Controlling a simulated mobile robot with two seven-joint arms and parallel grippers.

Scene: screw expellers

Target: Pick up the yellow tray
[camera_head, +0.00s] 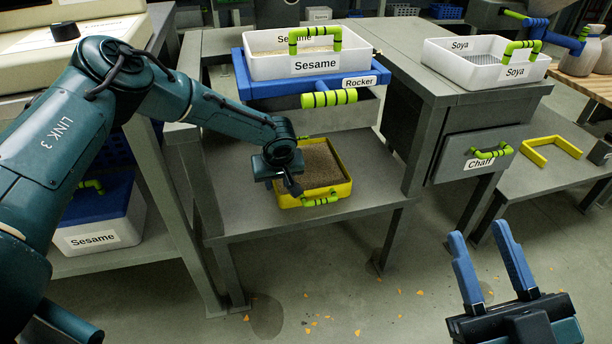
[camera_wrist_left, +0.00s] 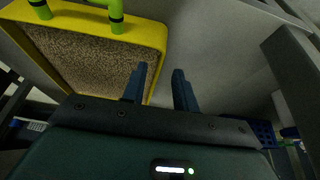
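The yellow tray (camera_head: 342,189) sits on the lower grey shelf of the middle stand. It is filled with brown grainy material and has green handles at its front and back. My left gripper (camera_head: 292,186) is at the tray's left side, close to its rim. In the left wrist view the tray (camera_wrist_left: 150,33) fills the upper left. The left gripper (camera_wrist_left: 158,78) is open there, and one tray edge runs between its fingers in the picture; I cannot tell whether they touch. My right gripper (camera_head: 478,234) is open and empty over the floor at the lower right.
A blue Rocker tray (camera_head: 270,88) with a white Sesame bin (camera_head: 272,67) stands above the yellow tray. A grey Chaff drawer (camera_head: 475,152) and a yellow frame (camera_head: 535,153) are to the right. Floor in front is clear except for orange scraps.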

